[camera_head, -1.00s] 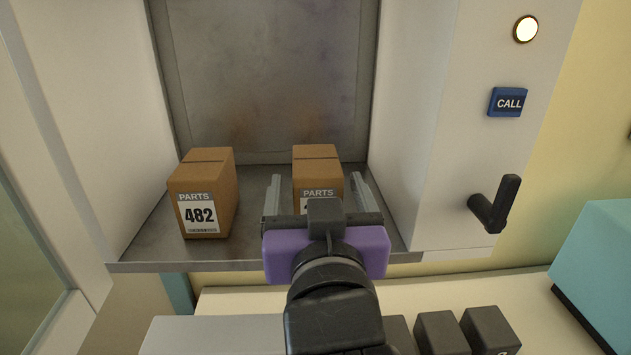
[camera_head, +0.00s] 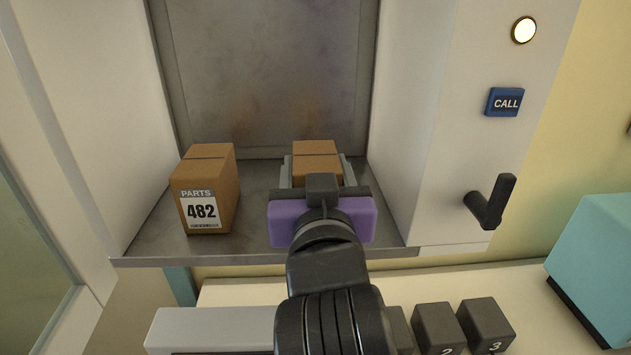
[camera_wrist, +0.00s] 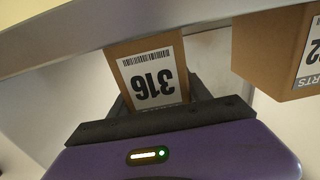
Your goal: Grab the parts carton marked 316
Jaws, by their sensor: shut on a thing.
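The parts carton marked 316 (camera_head: 316,160) is a brown box on the right side of the metal compartment floor. Its number label faces the wrist camera, and the carton (camera_wrist: 152,77) appears upside down there. My purple and black gripper (camera_head: 316,172) reaches into the compartment and is shut on this carton, one finger on each side. In the head view, my gripper hides the carton's front. Another carton, marked 482 (camera_head: 207,190), stands upright to the left, apart from my gripper. Part of it also shows at the right of the wrist view (camera_wrist: 275,50).
The metal compartment floor (camera_head: 255,215) has side walls and a front lip. A black lever handle (camera_head: 490,203) and a blue CALL sign (camera_head: 505,102) are on the right panel. Dark numbered blocks (camera_head: 485,325) and a teal box (camera_head: 597,265) stand below right.

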